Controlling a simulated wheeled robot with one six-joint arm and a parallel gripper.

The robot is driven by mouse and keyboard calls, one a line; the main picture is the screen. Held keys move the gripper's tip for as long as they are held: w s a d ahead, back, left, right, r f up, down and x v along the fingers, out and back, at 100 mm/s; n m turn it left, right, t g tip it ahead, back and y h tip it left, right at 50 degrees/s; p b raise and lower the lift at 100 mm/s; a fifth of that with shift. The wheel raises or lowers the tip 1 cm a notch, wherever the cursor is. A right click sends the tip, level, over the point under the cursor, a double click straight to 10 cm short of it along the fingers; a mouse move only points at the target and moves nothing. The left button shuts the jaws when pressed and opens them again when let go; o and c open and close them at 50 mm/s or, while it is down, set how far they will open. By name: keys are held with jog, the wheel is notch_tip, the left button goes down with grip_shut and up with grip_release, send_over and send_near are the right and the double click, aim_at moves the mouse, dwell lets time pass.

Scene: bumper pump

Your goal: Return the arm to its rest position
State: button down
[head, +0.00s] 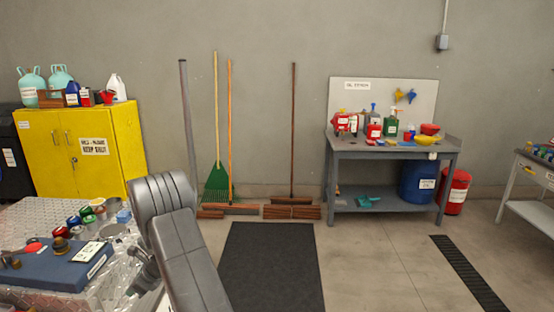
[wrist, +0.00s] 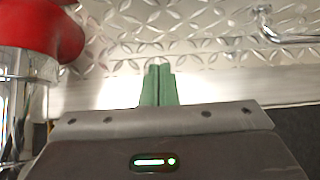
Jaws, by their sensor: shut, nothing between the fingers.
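My gripper (wrist: 160,84) shows in the wrist view as two green fingers pressed together, with nothing between them. It points toward a diamond-plate metal surface (wrist: 185,28) and its plain front edge. In the head view, my grey arm is folded at the lower left, beside the metal-topped bench (head: 38,212). My gripper cannot be made out there.
A red rounded part (wrist: 40,30) above a clear cylinder stands close at left in the wrist view; a metal handle (wrist: 270,28) is at right. A blue box (head: 62,268) and several caps sit on the bench. Dark mat (head: 268,268) and open floor lie ahead.

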aim_at(112, 299)
jog(key=a, duration=0.1)
jog(key=a+f, duration=0.1)
jog(key=a, duration=0.1)
jog(key=a+f+p, duration=0.1)
jog(key=shift+a+f, duration=0.1)
jog(key=shift+a, duration=0.1)
jog(key=shift+w+a, duration=0.1)
jog(key=shift+a, duration=0.6)
